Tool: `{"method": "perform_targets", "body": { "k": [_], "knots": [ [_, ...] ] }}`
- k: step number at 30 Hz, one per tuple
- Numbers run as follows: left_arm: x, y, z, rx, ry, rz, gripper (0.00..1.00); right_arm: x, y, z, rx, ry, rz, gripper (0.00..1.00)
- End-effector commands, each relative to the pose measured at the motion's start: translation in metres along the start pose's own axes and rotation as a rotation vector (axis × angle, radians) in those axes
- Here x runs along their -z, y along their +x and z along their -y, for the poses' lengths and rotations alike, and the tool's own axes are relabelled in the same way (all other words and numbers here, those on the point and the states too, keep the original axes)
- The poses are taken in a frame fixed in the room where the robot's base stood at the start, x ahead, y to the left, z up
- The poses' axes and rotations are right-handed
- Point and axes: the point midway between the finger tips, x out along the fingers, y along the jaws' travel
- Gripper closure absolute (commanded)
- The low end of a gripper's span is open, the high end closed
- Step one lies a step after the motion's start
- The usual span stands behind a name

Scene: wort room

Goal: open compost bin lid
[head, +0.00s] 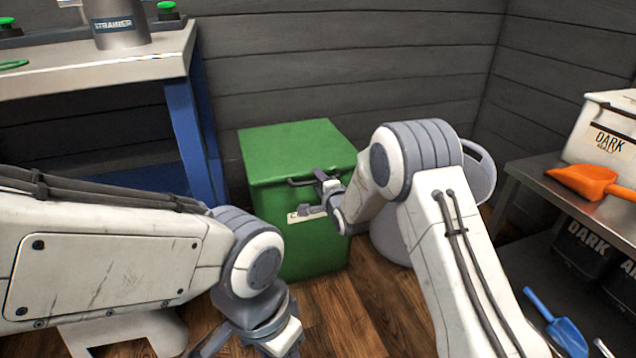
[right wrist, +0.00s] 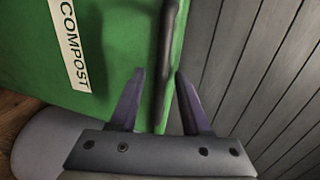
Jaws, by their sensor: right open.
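The green compost bin (head: 265,210) stands on the floor against the back wall, its lid (head: 295,148) down. A dark bar handle (head: 298,183) runs along the front of the lid. My right gripper (head: 312,196) is at the bin's front, close to the handle's right part. In the right wrist view, my right gripper (right wrist: 158,75) is open, and the dark handle bar (right wrist: 168,45) lies between and ahead of its fingertips; I cannot tell whether they touch. The white COMPOST label (right wrist: 75,45) shows beside it. My left gripper (head: 250,342) is low at the bottom edge, its fingers partly cut off.
A steel-topped table (head: 100,68) with blue legs stands at the left, with the strainer pot (head: 120,25) on it. A light grey rounded container (head: 480,175) is right of the bin. A shelf (head: 540,185) at the right holds an orange scoop (head: 585,182).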

Motion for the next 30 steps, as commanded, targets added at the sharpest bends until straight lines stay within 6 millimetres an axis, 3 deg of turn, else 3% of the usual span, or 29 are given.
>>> {"method": "perform_targets", "body": {
  "k": [2, 3, 6, 30],
  "knots": [
    [0.0000, -0.0001, 0.0000, 0.000, 0.000, 0.000, 0.50, -0.0001, -0.0002, 0.0000, 0.000, 0.000, 0.000, 0.53],
    [0.0000, -0.0001, 0.0000, 0.000, 0.000, 0.000, 0.50, 0.0000, -0.0002, 0.0001, 0.000, 0.000, 0.000, 0.68],
    [0.0000, -0.0001, 0.0000, 0.000, 0.000, 0.000, 0.50, 0.0000, -0.0003, 0.0001, 0.000, 0.000, 0.000, 1.00],
    [0.0000, -0.0001, 0.0000, 0.000, 0.000, 0.000, 0.50, 0.0004, -0.0006, -0.0003, -0.001, 0.000, 0.000, 1.00]
  ]
}}
